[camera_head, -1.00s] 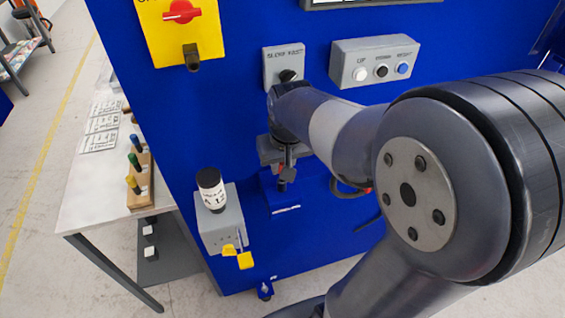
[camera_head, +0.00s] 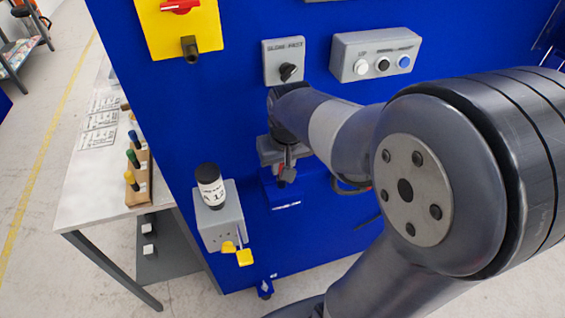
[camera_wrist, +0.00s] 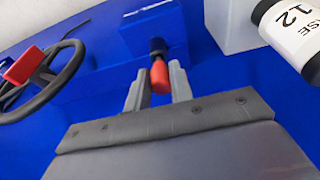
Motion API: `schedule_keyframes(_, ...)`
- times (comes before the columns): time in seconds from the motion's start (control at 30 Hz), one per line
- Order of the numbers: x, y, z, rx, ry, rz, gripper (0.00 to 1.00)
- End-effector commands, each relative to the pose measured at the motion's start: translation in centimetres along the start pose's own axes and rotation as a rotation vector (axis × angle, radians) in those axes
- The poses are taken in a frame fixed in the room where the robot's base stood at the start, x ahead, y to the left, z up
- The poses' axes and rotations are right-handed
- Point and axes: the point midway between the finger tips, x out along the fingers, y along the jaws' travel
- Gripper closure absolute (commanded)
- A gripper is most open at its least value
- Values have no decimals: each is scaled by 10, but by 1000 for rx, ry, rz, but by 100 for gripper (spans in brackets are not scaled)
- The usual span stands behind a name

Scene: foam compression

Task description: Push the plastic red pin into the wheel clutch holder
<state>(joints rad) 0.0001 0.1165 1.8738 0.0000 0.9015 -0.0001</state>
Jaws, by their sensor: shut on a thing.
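My gripper (camera_head: 284,160) points down in front of the blue machine panel. In the wrist view my gripper (camera_wrist: 158,84) is shut on a red pin (camera_wrist: 160,76), which sits between the two grey fingers. A dark end piece (camera_wrist: 157,46) shows just beyond the pin, against a blue block (camera_wrist: 150,28). I cannot tell whether it is joined to the pin. A little red shows below my gripper in the head view. A black handwheel (camera_wrist: 66,68) with a red part (camera_wrist: 22,65) is at the left of the wrist view. I cannot make out the clutch holder for certain.
A grey box (camera_head: 220,228) with a dark-capped labelled bottle (camera_head: 210,190) and yellow tabs (camera_head: 244,257) is left of my gripper. A speed knob box (camera_head: 270,58) and a button box (camera_head: 350,68) are above. A table (camera_head: 75,200) stands at far left.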

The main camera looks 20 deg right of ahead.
Motion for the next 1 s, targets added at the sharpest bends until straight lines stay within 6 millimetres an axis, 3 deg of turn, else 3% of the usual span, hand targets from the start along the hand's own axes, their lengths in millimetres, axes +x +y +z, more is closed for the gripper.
schedule_keyframes(0.77, 16, 0, 4, 0, 0, 0, 100)
schedule_keyframes(0.8, 15, 0, 4, 0, 0, 0, 75)
schedule_keyframes(1.0, 15, 0, 4, 0, 0, 0, 59)
